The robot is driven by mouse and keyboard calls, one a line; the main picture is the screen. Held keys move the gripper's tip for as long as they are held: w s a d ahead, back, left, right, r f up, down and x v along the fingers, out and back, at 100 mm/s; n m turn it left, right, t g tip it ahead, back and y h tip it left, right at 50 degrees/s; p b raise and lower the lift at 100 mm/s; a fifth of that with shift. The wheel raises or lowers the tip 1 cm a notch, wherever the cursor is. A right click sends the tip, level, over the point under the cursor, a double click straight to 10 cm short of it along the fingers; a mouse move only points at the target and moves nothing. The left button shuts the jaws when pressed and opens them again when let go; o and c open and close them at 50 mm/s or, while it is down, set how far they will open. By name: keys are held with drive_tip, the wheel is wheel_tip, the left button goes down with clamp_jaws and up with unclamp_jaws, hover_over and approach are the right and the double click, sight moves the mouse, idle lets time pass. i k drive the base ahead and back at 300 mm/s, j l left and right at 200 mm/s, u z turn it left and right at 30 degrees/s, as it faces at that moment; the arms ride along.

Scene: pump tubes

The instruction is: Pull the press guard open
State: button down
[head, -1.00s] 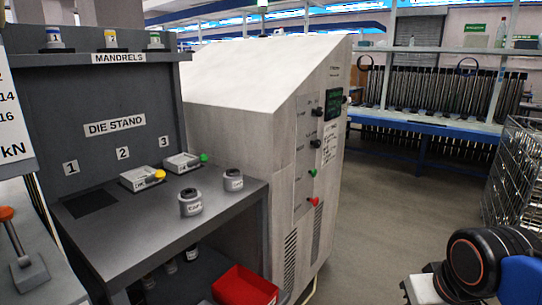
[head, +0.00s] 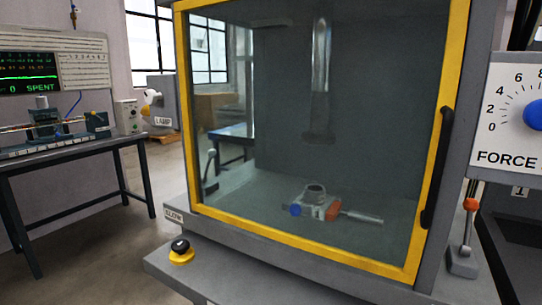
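The press guard (head: 324,242) is a clear panel in a yellow frame on the front of a grey press. It looks closed across the opening. Its black upright handle (head: 436,165) is on the right side of the frame. Behind the panel, a small fixture with a blue knob and an orange part (head: 333,209) sits on the press bed, under a metal ram (head: 319,100). My gripper is not in the head view now.
A yellow-based black button (head: 180,250) is on the ledge at front left. An orange-tipped lever (head: 467,240) and a force dial (head: 533,113) are at right. A bench (head: 75,150) with instruments stands at far left, with open floor between.

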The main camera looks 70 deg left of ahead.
sight(459, 9)
drive_tip(key=u, duration=1.7)
drive_tip(key=k+l, duration=0.1)
drive_tip(key=k+l+z, duration=0.45)
drive_tip(key=k+l, duration=0.2)
drive_tip(key=l, duration=0.15)
drive_tip(key=z, duration=1.35)
drive_tip(key=u, duration=2.55)
